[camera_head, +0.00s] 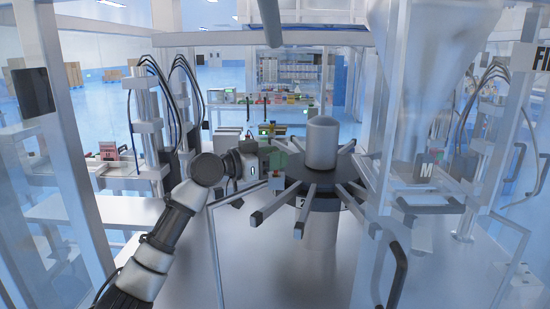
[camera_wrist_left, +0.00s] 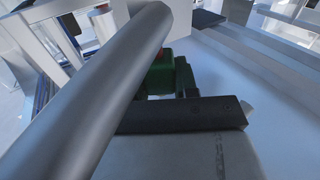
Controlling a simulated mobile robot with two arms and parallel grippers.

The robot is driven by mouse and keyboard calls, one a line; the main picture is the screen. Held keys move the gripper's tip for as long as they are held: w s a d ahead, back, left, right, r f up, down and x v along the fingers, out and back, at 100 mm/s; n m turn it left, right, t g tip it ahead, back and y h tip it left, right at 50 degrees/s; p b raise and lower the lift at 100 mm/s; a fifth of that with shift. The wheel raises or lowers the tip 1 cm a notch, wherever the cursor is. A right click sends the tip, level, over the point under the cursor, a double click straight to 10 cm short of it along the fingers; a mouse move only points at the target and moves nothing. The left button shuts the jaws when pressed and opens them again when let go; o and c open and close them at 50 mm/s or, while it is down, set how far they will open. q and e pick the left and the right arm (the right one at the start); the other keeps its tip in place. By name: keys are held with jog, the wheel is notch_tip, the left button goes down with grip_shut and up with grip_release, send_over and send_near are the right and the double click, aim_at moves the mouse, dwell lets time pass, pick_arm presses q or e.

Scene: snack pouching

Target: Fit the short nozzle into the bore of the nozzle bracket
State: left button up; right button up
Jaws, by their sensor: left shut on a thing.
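My left gripper (camera_head: 256,164) is near the middle of the head view, just left of the dark round turret. A smooth grey tube (camera_wrist_left: 90,95) crosses the left wrist view diagonally, close to the camera; I take it to be the short nozzle. The left gripper is shut on it, but the fingertips and their contact with the tube are not clear. Green parts with a little red (camera_wrist_left: 163,75) lie behind the tube. Green parts (camera_head: 278,160) also show beyond the gripper in the head view. I cannot pick out the nozzle bracket or its bore. My right gripper is not in view.
The turret (camera_head: 325,198) has several grey bars radiating outward and an upright grey cylinder (camera_head: 322,143) on top. A large hopper (camera_head: 415,75) stands at the right. Frame posts (camera_head: 62,125) rise at the left. A bench with coloured goods (camera_head: 265,98) stands farther back.

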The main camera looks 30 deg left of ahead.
pick_arm(q)
jog(key=shift+f, duration=0.3)
jog(key=shift+d+f+b, duration=0.1)
jog(key=shift+f+b, duration=0.2)
jog(key=o, duration=1)
jog(key=shift+s+f, duration=0.1)
